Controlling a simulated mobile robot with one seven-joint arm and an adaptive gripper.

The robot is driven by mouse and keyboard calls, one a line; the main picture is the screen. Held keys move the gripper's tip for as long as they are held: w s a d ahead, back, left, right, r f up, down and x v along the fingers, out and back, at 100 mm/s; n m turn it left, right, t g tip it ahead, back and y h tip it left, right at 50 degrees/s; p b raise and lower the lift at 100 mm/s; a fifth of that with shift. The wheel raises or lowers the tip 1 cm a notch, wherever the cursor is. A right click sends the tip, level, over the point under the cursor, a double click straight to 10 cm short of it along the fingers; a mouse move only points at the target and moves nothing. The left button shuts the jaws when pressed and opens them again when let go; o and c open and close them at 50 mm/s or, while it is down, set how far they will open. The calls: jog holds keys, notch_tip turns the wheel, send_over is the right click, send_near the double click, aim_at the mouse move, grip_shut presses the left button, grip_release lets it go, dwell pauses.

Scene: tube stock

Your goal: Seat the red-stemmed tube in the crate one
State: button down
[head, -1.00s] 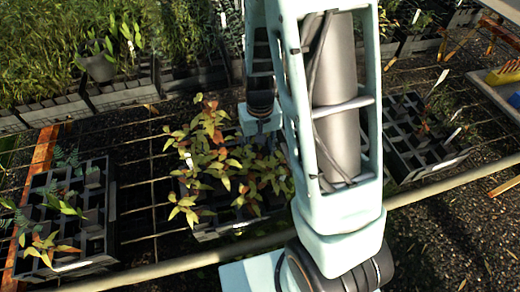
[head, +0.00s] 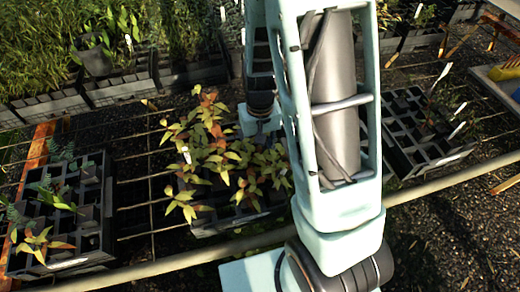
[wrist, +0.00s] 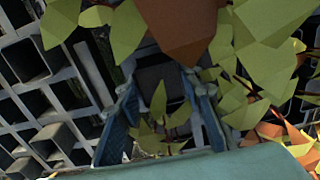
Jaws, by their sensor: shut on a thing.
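In the wrist view my gripper (wrist: 163,92) has its two blue fingers closed on a dark square tube (wrist: 160,76). A small green seedling (wrist: 165,128) shows between the fingers; I cannot make out its stem colour. The middle crate (head: 212,228) holds bushy yellow-green and reddish plants (head: 215,150). In the head view my wrist is just behind these plants, and my fingers and the held tube are hidden by leaves and my arm. Which crate is crate one cannot be told. In the wrist view, open crate cells (wrist: 70,92) lie below and left of the tube.
A left crate (head: 95,232) holds a few seedlings and open cells. A right crate (head: 408,138) has several open cells and white labels. Planted trays (head: 120,92) line the back. A pale rail (head: 180,262) crosses in front. Large leaves (wrist: 185,25) crowd the wrist view.

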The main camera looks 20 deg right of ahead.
jog(key=shift+f, duration=0.3)
jog(key=c, duration=1.2)
grip_release()
jog(key=shift+c, duration=0.2)
jog(key=shift+r, duration=0.1)
notch_tip(320, 180, up, 12)
